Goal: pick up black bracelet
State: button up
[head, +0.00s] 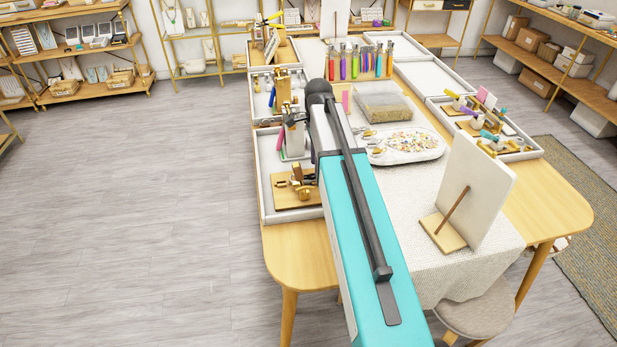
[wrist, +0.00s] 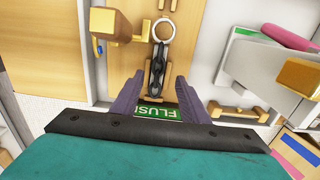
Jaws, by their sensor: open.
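In the wrist view a black chain bracelet (wrist: 157,66) lies lengthwise on a wooden board (wrist: 186,62), with a pale ring (wrist: 163,30) at its far end. My gripper (wrist: 157,84) has its two purple-grey fingers apart, one on each side of the bracelet's near end. Nothing is held, and I cannot tell how high the fingertips are above the board. In the head view my teal arm reaches over the table and hides the gripper; I cannot make out the bracelet there.
Gold blocks (wrist: 110,25) stand on the board's left, and a grey and gold stand (wrist: 270,72) is close on the right. A green label (wrist: 160,112) reading "FLUSH" shows between the fingers. A bead tray (head: 405,147) and white display board (head: 478,190) stand right of my arm.

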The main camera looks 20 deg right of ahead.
aim_at(311, 178)
jog(key=shift+f+p, duration=0.3)
jog(key=shift+f, duration=1.1)
grip_shut()
